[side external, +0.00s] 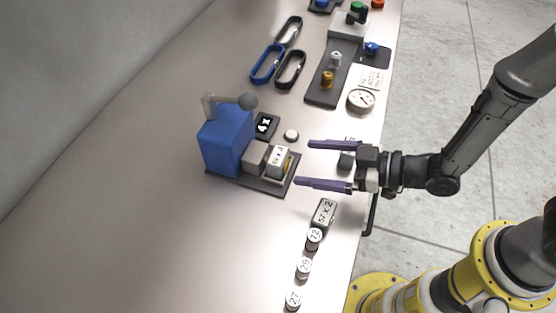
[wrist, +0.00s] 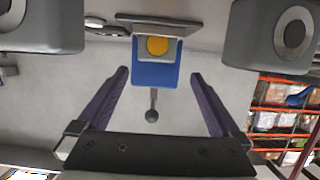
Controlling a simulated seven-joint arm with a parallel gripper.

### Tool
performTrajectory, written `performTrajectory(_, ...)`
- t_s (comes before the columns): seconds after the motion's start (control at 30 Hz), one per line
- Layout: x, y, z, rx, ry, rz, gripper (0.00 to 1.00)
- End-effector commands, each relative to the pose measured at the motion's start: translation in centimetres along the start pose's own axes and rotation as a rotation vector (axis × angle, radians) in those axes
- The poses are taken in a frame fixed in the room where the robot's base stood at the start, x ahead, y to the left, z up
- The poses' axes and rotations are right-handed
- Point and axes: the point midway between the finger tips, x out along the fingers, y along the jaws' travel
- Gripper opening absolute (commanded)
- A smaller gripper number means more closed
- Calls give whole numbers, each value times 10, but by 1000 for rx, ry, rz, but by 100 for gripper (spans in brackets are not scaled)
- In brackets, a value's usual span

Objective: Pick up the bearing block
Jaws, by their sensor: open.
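The likely bearing block is a small pale grey block (side external: 277,160) with a lettered top and an orange-yellow insert facing my gripper. It sits at the right end of the dark base plate of a blue lever device. In the wrist view its round yellow face (wrist: 157,46) shows in front of the blue body. My gripper (side external: 302,163) is open and empty, its two long purple fingers pointing left at the block. The fingertips are just short of it, to its right. In the wrist view the fingers (wrist: 160,73) spread either side of the blue body.
The blue device (side external: 227,140) has a lever with a grey ball and a plain grey block (side external: 255,157) beside it. A labelled grey block (side external: 324,214) and numbered discs (side external: 304,266) stand in front.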

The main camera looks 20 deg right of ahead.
Motion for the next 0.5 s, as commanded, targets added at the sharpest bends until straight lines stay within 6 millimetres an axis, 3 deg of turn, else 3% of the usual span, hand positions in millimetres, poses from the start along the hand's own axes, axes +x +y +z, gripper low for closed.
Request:
performTrajectory(0.27, 19, 1, -1, 0, 2, 1, 100)
performTrajectory(0.5, 50, 6, -1, -1, 2, 0, 100)
